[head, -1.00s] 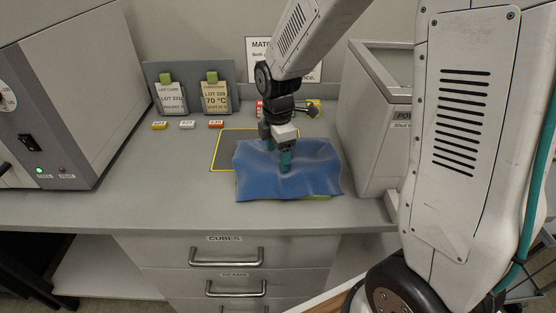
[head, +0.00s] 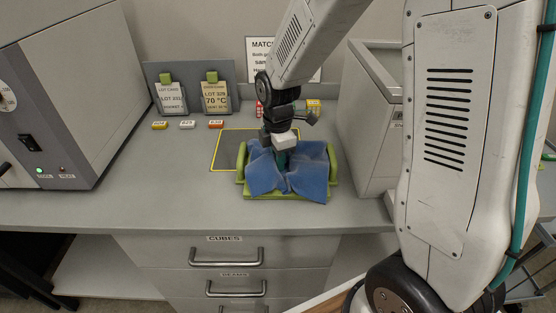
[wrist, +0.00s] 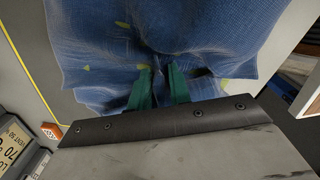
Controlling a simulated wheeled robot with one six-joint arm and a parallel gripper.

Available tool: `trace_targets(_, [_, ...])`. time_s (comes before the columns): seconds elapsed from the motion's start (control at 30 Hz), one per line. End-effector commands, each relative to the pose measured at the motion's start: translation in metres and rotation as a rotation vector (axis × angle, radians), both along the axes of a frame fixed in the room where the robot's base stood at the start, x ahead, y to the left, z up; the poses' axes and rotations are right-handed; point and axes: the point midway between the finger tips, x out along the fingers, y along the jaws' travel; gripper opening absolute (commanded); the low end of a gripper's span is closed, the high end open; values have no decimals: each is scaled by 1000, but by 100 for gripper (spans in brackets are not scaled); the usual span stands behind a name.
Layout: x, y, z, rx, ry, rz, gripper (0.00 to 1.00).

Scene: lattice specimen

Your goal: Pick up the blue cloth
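The blue cloth (head: 310,178) hangs in folds from my gripper (head: 282,158), over a green tray (head: 333,165). Its middle is pulled up between the fingers, and its lower edges hang at the tray, whose side handles and front edge show. In the wrist view the teal fingers of my gripper (wrist: 160,88) are shut on a bunched fold of the cloth (wrist: 205,45). The cloth hides what is in the tray, apart from small yellow-green bits in the wrist view.
A yellow-outlined dark mat (head: 228,150) lies behind and left of the tray. A large grey machine (head: 65,80) stands left and a grey open-topped bin (head: 370,120) right. Small labelled blocks (head: 188,125) and a card stand (head: 190,90) are at the back.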

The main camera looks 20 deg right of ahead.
Motion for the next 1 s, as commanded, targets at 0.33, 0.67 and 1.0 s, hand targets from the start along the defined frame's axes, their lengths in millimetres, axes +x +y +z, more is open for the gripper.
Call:
trace_targets(0.33, [0,0,0,0,0,0,0])
trace_targets(0.67, [1,0,22,0,-5,0,0])
trace_targets(1.0, [1,0,91,0,-5,0,0])
